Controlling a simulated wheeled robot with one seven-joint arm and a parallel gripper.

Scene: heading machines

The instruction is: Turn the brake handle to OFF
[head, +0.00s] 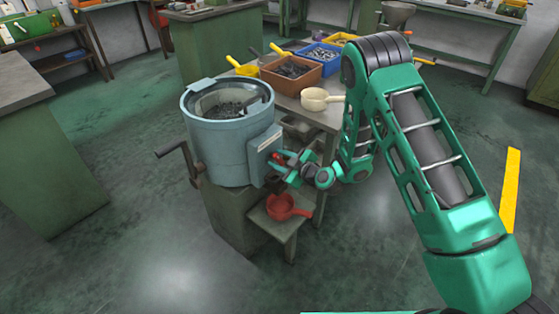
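A blue-grey drum machine (215,155) stands on a green-grey cabinet, with dark small parts in its open top bowl. My gripper (279,170) is at the drum's right side, just below a pale label plate (270,139). A small red part (278,157) shows right at the gripper; it may be the brake handle's grip. I cannot tell whether the fingers touch it, because they are small and partly mixed with it in the picture. The handle's position marks are not readable. A dark crank lever (170,150) sticks out on the drum's left side.
A red scoop (283,207) lies on a low shelf just below my gripper. A table (327,118) behind carries an orange-brown bin (291,72), a blue bin (318,55) and a cream scoop (315,98). The floor in front is clear.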

